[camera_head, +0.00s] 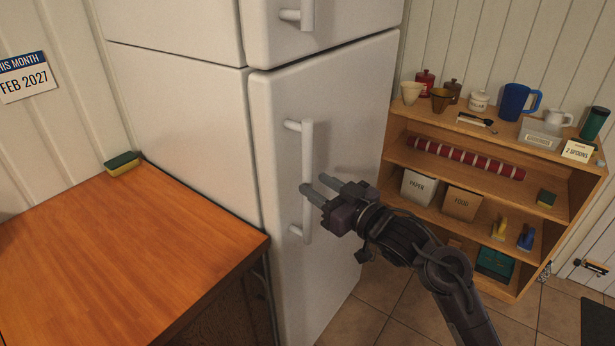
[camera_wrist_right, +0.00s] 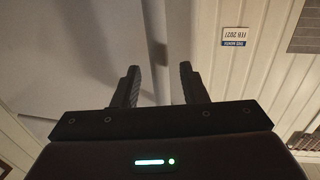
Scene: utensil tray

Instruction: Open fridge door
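The white fridge has a lower door (camera_head: 275,110) and an upper door (camera_head: 345,15), both closed. The lower door has a vertical bar handle (camera_head: 307,150) with white mounts at its top and bottom. My right gripper (camera_head: 316,184) is at the middle of this handle, its fingers pointing toward the door. One fingertip covers part of the bar; I cannot tell whether it touches. In the right wrist view the two dark fingers (camera_wrist_right: 158,85) are spread apart, with a pale surface behind them. My left gripper is not in view.
A wooden table (camera_head: 130,240) with a sponge (camera_head: 122,164) stands left of the fridge. A wooden shelf (camera_head: 545,212) with cups, boxes and a striped roll is at the right. A calendar (camera_head: 24,78) hangs on the left wall. Tiled floor (camera_head: 370,300) shows between fridge and shelf.

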